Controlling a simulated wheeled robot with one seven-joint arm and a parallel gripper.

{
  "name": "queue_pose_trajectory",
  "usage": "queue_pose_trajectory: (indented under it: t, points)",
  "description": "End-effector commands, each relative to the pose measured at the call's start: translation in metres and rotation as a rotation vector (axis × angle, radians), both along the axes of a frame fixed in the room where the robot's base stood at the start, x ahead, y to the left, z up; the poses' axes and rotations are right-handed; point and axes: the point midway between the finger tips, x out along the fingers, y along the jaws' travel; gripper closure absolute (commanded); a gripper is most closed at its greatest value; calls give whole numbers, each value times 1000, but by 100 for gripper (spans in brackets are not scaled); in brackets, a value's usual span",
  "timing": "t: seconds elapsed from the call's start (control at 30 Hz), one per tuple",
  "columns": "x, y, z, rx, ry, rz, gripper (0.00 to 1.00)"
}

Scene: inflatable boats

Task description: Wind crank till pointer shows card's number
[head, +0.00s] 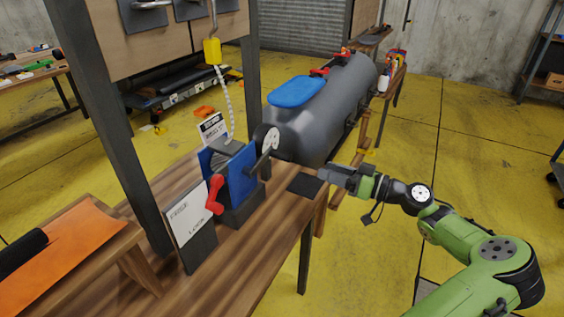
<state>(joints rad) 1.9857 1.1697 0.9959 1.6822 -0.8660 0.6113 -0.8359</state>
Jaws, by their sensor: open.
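A blue-sided winding device (240,172) stands on the wooden bench (262,232). A dark crank arm (262,160) sticks out on its right side, by a pale round disc (269,139). I cannot make out a pointer or its reading. A small white card (212,128) stands behind the device; its print is too small to read. A red lever (215,195) sits at a white plate (188,214) that seems lettered FREE and LOCK. My gripper (333,176) is open and empty, right of the device and apart from the crank, near the bench's right edge.
A dark flat pad (304,185) lies on the bench between my gripper and the device. A big grey inflatable tube (325,110) lies behind. A yellow block (212,51) hangs above with a pale cord.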

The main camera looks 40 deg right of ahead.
Motion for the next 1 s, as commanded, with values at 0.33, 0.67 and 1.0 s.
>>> queue_pose_trajectory:
  t: [0.33, 0.67, 1.0]
  points:
    - [84, 31, -3, 1, 3, 6, 47]
    - [119, 43, -2, 3, 5, 1, 47]
    - [119, 43, -2, 3, 5, 1, 70]
